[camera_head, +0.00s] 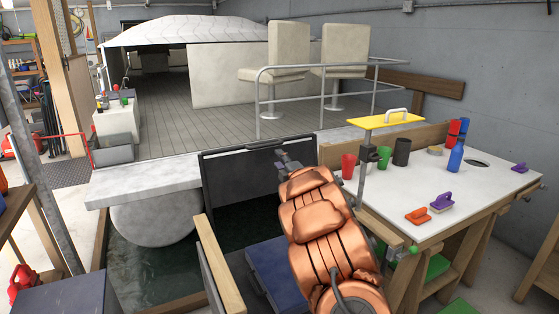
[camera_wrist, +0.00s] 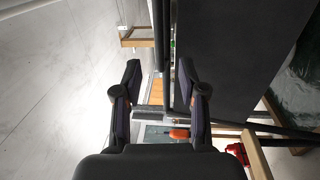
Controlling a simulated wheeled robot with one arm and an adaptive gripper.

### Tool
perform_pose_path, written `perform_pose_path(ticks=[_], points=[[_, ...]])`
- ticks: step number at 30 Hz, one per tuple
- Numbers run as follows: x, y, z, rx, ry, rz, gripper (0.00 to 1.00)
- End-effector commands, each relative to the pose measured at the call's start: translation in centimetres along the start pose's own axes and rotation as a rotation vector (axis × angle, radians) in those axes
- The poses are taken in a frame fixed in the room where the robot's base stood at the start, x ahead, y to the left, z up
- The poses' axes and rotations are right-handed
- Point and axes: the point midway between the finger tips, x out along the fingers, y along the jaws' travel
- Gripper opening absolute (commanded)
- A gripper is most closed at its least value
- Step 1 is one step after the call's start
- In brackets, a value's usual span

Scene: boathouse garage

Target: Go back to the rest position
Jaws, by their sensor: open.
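My copper-coloured arm rises from the bottom of the head view, right of the middle. Its dark end shows beyond it in front of a black panel (camera_head: 240,180); the fingers cannot be made out there. In the wrist view my gripper (camera_wrist: 160,68) has its two dark fingers spread apart, with nothing held between them. Past the fingers lie dark bars, a strip of wood and a pale surface.
The white workbench (camera_head: 425,190) at right holds a red cup (camera_head: 348,166), a green cup (camera_head: 384,157), a dark cup (camera_head: 401,152), a blue bottle (camera_head: 455,156) and orange (camera_head: 418,216) and purple (camera_head: 442,203) handled tools. Water (camera_head: 150,262) lies left.

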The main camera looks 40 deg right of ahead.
Motion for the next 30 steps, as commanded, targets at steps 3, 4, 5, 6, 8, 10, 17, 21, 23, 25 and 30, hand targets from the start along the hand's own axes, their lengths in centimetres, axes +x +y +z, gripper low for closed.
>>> perform_pose_path(ticks=[3,4,5,6,8,10,17,21,23,25,30], points=[[0.0,0.0,0.0,0.0,0.0,0.0,0.41],[0.0,0.0,0.0,0.0,0.0,0.0,0.41],[0.0,0.0,0.0,0.0,0.0,0.001,0.41],[0.0,0.0,0.0,0.0,0.0,0.001,0.41],[0.0,0.0,0.0,0.0,0.0,0.001,0.41],[0.0,0.0,0.0,0.0,0.001,0.001,0.41],[0.0,0.7,-0.2,0.017,-0.027,-0.023,0.41],[-0.4,2.3,-0.8,0.078,-0.118,-0.099,0.41],[-1.0,3.1,-1.1,0.119,-0.172,-0.138,0.41],[-2.0,3.7,-1.6,0.173,-0.236,-0.186,0.41],[-5.4,4.8,-3.4,0.319,-0.388,-0.298,0.41]])
